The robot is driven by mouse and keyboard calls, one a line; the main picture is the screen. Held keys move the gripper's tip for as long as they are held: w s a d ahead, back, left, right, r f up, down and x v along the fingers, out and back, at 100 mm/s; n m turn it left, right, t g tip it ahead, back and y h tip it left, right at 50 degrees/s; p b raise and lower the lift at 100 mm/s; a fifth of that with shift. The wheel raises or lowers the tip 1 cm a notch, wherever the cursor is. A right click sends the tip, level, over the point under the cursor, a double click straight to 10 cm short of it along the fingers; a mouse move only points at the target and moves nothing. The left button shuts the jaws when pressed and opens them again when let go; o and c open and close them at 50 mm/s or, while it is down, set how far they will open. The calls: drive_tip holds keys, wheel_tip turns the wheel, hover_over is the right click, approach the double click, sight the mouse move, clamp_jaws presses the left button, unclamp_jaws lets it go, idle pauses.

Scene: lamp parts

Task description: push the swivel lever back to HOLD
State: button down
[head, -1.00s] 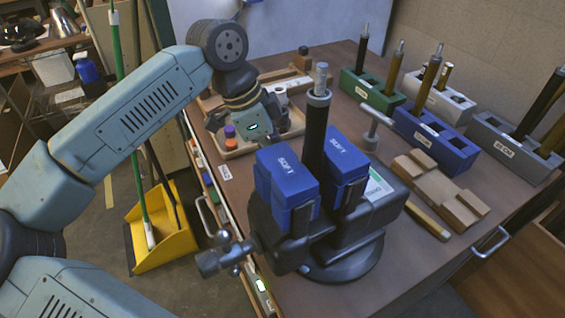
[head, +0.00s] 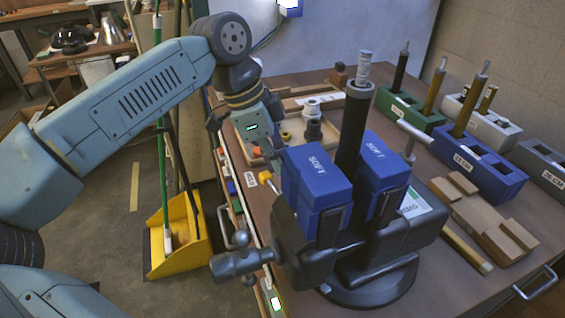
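A dark bench vise (head: 390,248) stands on a round swivel base (head: 372,290) at the front of the bench. Its blue jaw pads (head: 318,180), marked SOFT, stand on either side of an upright black tube (head: 354,130) with a grey threaded top. A grey T-shaped handle (head: 412,136) shows behind the right pad; I cannot tell whether it is the swivel lever.
The vise's screw handle (head: 240,262) sticks out past the bench's left edge. A parts tray (head: 325,140) is behind my gripper. Green, white, blue and grey rod holders (head: 490,172) line the right side. A wooden cradle (head: 490,220) lies right of the vise.

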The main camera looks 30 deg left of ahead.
drive_tip(key=shift+s+a, duration=0.1)
idle(0.6)
drive_tip(key=v, duration=0.7)
drive_tip(key=shift+r, duration=0.25)
drive_tip(key=shift+a, duration=0.15)
